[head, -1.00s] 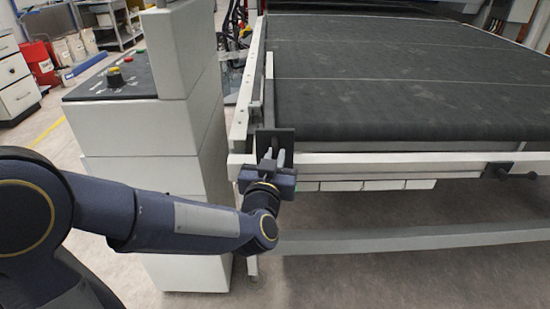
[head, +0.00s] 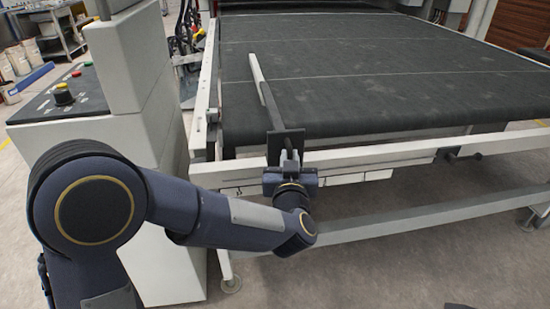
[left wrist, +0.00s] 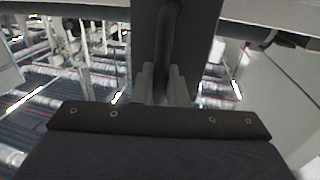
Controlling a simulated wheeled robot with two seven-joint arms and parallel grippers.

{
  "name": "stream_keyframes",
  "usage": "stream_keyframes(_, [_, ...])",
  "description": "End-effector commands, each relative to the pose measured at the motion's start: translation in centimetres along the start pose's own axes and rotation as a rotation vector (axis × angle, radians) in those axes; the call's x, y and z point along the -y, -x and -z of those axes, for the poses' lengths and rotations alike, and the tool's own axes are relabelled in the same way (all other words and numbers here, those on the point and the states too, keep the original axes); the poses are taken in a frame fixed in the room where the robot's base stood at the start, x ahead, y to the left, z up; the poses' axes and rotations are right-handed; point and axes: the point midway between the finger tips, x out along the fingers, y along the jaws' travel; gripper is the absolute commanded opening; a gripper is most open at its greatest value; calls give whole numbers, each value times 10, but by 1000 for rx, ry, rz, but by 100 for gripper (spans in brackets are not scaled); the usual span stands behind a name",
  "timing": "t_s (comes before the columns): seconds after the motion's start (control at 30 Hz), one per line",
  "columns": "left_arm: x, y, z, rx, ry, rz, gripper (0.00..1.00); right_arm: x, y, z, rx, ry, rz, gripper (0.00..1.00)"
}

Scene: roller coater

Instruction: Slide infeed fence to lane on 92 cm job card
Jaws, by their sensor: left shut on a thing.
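The infeed fence is a pale bar (head: 259,82) with a dark bracket (head: 285,143) at its near end, on the white front rail (head: 375,152). The bar reaches back over the dark conveyor belt (head: 350,75), right of the machine's left side rail. My left gripper (head: 290,163) is shut on the handle of the fence, in front of the bracket. In the left wrist view, the fingers (left wrist: 164,82) close around a dark handle (left wrist: 167,45) in front of the bracket. My right gripper is not in view. No readable job card shows.
A dark clamp with a rod (head: 448,155) sits on the rail to the right. Pale plates (head: 347,180) hang below the rail, partly hidden by my gripper. A control cabinet (head: 62,98) stands at the left. The rail between bracket and clamp is clear.

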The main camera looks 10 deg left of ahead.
Motion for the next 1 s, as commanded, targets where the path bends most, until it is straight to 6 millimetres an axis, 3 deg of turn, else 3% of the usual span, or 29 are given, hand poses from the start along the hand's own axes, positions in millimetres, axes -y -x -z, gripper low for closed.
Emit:
stream_keyframes(0.2, [1, 0, 0, -1, 1, 1, 0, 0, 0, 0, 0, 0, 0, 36])
stream_keyframes(0.23, [1, 0, 0, -1, 0, 1, 16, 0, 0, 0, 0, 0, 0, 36])
stream_keyframes(0.33, [1, 0, 0, -1, 1, 1, 29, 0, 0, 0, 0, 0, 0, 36])
stream_keyframes(0.67, [1, 4, 0, 0, 1, 0, 29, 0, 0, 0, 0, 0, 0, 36])
stream_keyframes(1.0, [0, 57, 0, -1, 1, -2, 29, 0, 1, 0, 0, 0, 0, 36])
